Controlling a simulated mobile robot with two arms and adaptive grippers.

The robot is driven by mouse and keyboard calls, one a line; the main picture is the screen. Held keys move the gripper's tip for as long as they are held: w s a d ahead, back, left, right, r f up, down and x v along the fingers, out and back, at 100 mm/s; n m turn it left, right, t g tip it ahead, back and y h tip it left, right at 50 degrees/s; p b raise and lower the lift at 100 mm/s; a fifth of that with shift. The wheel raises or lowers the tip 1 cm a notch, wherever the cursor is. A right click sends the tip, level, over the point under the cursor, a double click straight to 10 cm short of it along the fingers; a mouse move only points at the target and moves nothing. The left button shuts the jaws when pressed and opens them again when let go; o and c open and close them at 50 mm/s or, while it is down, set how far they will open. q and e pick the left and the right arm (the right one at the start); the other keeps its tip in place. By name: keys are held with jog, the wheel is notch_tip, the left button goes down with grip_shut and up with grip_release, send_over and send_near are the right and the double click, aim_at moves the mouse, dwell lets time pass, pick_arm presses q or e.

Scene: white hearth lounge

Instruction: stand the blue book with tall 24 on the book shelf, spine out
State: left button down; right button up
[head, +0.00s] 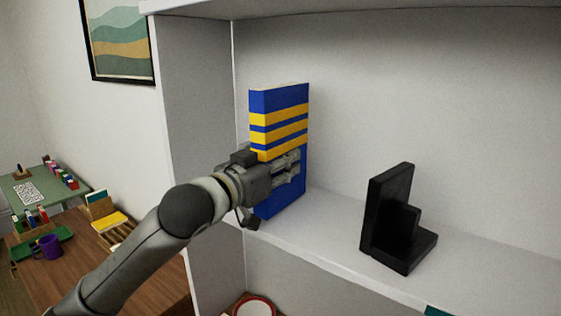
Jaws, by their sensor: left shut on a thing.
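A blue book (279,97) with yellow bands stands upright at the left part of the white book shelf (330,236), near its left side wall. Its banded narrow side faces out to the front left. My left gripper (287,168) is shut on the book around its middle, with fingers along its right face. The gripper hides part of the book's lower half. I cannot tell whether its bottom edge touches the shelf board. No number is readable on it. My right gripper is out of view.
A black bookend (391,215) stands on the shelf to the right, with clear board between it and the book. A lower shelf holds a round red-rimmed item (254,306). At the left are a wooden table with a purple mug (47,246) and a green table (45,188).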

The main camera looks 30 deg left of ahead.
pick_arm(q)
jog(key=c, duration=1)
grip_release()
jog(key=shift+r, duration=0.15)
jog(key=shift+s, duration=0.1)
jog(key=shift+f, duration=0.25)
jog(key=shift+s+a+r, duration=0.1)
jog(key=shift+s+a, duration=0.05)
jog(key=shift+s, duration=1.05)
jog(key=shift+s+a+r, duration=0.1)
jog(key=shift+s+a, duration=0.1)
jog(key=shift+s, duration=1.05)
jog(key=shift+s+a, duration=0.15)
jog(key=shift+s, duration=1.05)
